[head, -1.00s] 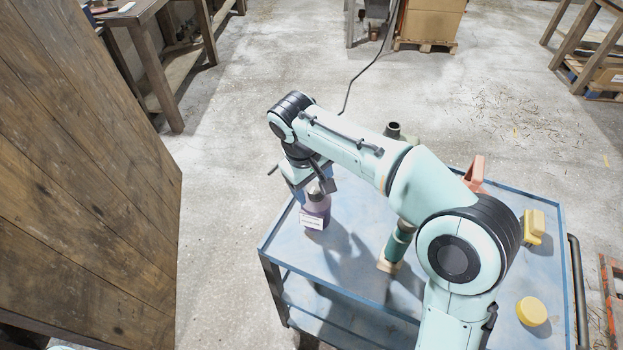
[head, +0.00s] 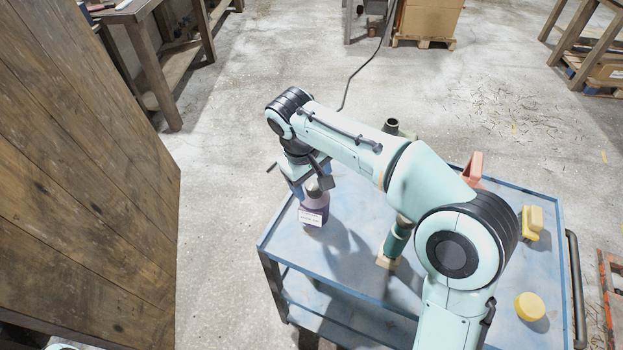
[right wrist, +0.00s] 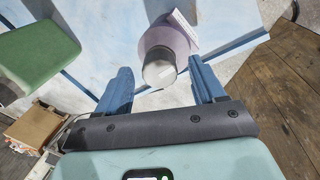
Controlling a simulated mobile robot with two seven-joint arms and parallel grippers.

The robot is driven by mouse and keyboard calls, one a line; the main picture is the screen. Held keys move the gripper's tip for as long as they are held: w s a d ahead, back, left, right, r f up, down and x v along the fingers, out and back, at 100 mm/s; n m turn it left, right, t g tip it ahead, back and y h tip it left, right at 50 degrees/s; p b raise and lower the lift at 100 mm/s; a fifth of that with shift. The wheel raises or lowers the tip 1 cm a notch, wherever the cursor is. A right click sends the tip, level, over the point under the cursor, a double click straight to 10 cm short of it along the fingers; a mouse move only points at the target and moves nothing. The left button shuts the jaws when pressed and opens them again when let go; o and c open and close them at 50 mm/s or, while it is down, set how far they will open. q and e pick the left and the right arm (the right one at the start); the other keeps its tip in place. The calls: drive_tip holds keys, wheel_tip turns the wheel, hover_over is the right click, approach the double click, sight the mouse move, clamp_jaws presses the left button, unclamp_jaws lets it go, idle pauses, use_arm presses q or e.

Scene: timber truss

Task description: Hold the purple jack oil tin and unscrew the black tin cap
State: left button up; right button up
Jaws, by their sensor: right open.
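The open blue fingers of the right gripper (right wrist: 160,76) stand on either side of the cap, with gaps visible at both sides. My left gripper is not in view.
On the cart (head: 350,285) are a dark green cylinder (head: 396,241), an orange item (head: 474,168), a yellow item (head: 531,222) and a yellow round piece (head: 530,306). A wooden panel (head: 80,170) stands left. The cart top between tin and green cylinder is clear.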

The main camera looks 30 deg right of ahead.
use_arm(q)
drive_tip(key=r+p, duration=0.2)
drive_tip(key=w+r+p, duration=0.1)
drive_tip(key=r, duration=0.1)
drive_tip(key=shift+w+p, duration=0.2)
drive_tip(key=shift+p, duration=0.15)
use_arm(e)
wheel_tip(320, 180, up, 13)
drive_tip(key=a, duration=0.2)
drive_tip(key=shift+s+a, duration=0.25)
drive_tip(key=shift+a, duration=0.05)
